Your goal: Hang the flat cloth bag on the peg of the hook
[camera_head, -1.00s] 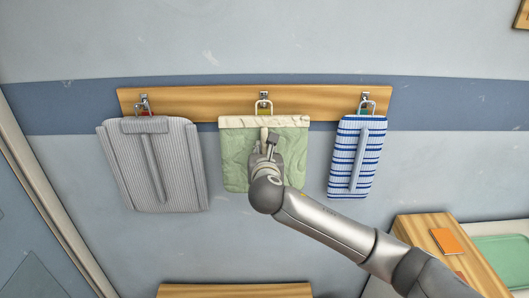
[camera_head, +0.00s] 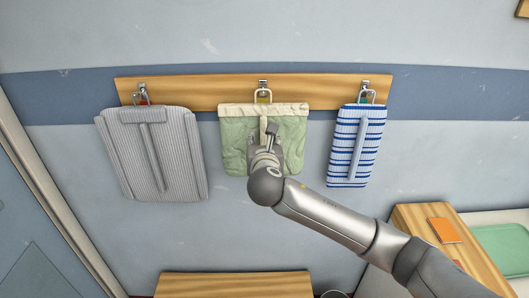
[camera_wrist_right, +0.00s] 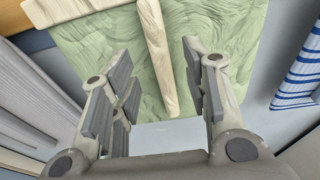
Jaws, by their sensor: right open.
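The green flat cloth bag (camera_head: 235,150) with a cream top band hangs at the middle of the wooden rail. Its loop (camera_head: 263,97) is at the middle hook (camera_head: 263,84); whether it is fully over the peg is too small to tell. My right gripper (camera_head: 268,138) is in front of the bag and hides part of it. In the right wrist view, the gripper (camera_wrist_right: 156,50) is open, with its fingers on either side of the bag's cream strip (camera_wrist_right: 158,60) and apart from it. The bag (camera_wrist_right: 225,40) fills the space ahead. My left gripper is out of view.
The wooden rail (camera_head: 205,93) runs above. A wooden surface with an orange item (camera_head: 444,230) stands at lower right, another wooden top (camera_head: 235,284) below.

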